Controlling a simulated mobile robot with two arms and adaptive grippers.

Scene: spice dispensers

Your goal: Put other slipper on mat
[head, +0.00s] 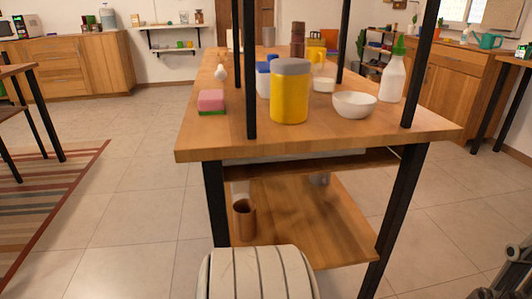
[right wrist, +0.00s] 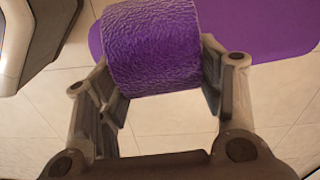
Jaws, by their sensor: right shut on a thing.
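In the right wrist view, my right gripper (right wrist: 160,95) is shut on a purple slipper (right wrist: 152,48), with a finger on each side of its textured, rounded part. A flat, smooth purple surface (right wrist: 265,28) shows behind it; I cannot tell whether this is the slipper's sole or something else. Tiled floor lies below. A striped red, beige and grey rug (head: 48,205) lies on the floor at the left of the head view. No slipper shows in the head view. My left gripper is not in view.
Another table (head: 20,70) stands over the rug. Tiled floor (head: 140,185) between is clear.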

